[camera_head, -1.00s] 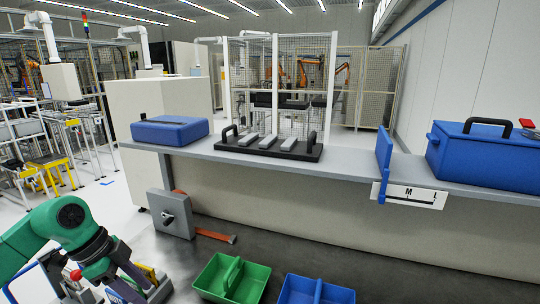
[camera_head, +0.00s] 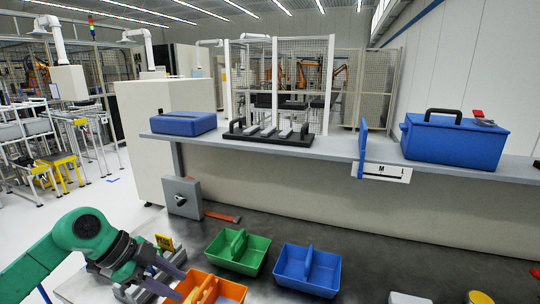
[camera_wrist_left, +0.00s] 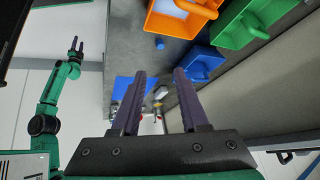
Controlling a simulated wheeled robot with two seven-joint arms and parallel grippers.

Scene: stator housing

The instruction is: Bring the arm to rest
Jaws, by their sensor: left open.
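My left arm, green with a dark gripper (camera_head: 176,280), comes in from the lower left in the head view. The gripper hangs low over the dark worktop, just left of the orange tray. In the left wrist view its two fingers (camera_wrist_left: 158,88) are apart with nothing between them. A second green arm with its own dark gripper (camera_wrist_left: 76,46), which looks like my right one, stands at the left of that view. It is too small to tell its jaw state, and it is not in the head view.
Orange (camera_head: 226,290), green (camera_head: 262,243) and blue (camera_head: 288,265) trays sit on the worktop close to the left gripper. A grey block (camera_head: 183,197) stands behind. A shelf (camera_head: 345,158) carries a blue case (camera_head: 184,122), a black rack (camera_head: 300,140) and a blue toolbox (camera_head: 455,140).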

